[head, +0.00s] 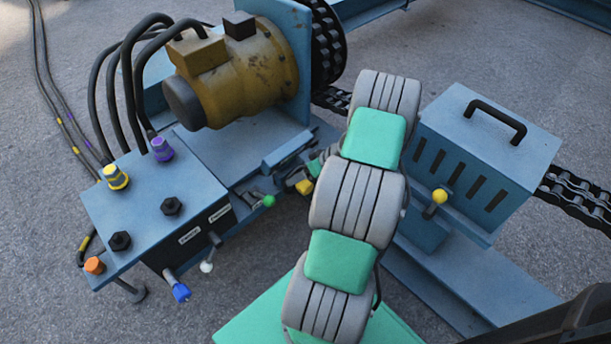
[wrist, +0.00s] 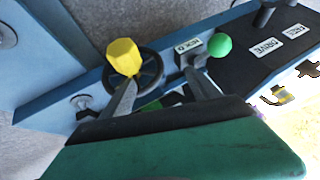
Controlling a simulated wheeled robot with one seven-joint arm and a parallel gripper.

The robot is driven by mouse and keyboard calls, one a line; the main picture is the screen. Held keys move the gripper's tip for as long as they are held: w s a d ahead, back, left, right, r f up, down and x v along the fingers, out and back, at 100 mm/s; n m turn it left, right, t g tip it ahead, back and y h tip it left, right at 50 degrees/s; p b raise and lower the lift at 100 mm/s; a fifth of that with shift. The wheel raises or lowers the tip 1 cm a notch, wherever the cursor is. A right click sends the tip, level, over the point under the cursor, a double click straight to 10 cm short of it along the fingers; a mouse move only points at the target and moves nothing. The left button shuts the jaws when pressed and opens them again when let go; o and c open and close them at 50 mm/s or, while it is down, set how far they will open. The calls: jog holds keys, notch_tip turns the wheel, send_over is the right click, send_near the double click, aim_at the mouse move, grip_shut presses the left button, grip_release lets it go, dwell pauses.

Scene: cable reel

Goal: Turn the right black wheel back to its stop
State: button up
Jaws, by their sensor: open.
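Two dark, lobed wheels sit on top of the blue control box (head: 110,200) in the head view. The right black wheel (head: 171,206) lies farther back than the left one (head: 120,241). My gripper (wrist: 162,76) is open, with its two grey fingers apart and nothing clearly held between them. A black round rim (wrist: 153,72) shows behind a yellow knob (wrist: 124,57) at the left finger; whether they touch, I cannot tell.
A green ball knob (wrist: 220,46) stands just beyond the right finger, beside a labelled dark panel (wrist: 262,50). Blue and white levers project from the box front. Cables (head: 128,80) and a yellow motor (head: 235,75) rise behind. A slotted blue housing (head: 470,160) stands right of my arm.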

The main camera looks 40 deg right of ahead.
aim_at(311, 185)
jog(key=s+d+f+t, duration=0.1)
jog(key=s+d+f, duration=0.1)
jog(key=s+d+f+m+t+p, duration=0.1)
jog(key=s+d+f, duration=0.1)
jog(key=shift+d+f+t+h, duration=0.1)
jog(key=shift+d+t+h, duration=0.2)
jog(key=b+x, duration=0.1)
jog(key=x, duration=0.6)
jog(key=shift+w+a+f+b, duration=0.1)
jog(key=shift+w+f+b, duration=0.1)
jog(key=shift+f+b, duration=0.15)
jog(key=shift+c, duration=0.5)
grip_shut()
